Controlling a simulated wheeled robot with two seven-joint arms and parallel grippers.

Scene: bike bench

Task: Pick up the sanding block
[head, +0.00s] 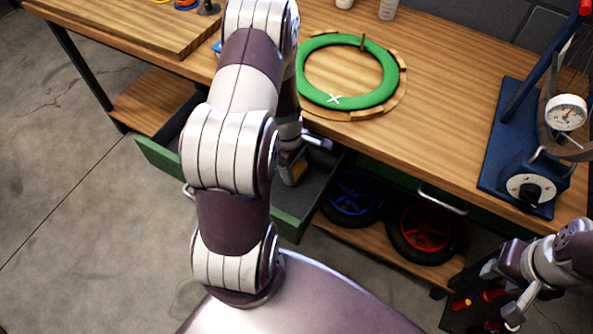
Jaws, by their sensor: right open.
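A small yellow-brown block (297,171), which looks like the sanding block, shows in the open green drawer (288,226) under the bench. My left arm hides most of the drawer's inside. My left gripper (294,160) is down at the drawer by the block, partly behind my arm. I cannot tell whether its fingers touch the block or are around it. My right gripper (498,292) is open and empty at the lower right, above a dark tray of tools.
A green tube ring (389,97) with a white cross lies on a wooden ring on the bench (445,120). A blue stand with a gauge (566,112) is at the right. Wheels with blue (353,192) and red (424,229) hubs sit below. The dark tray (465,309) holds red-handled tools.

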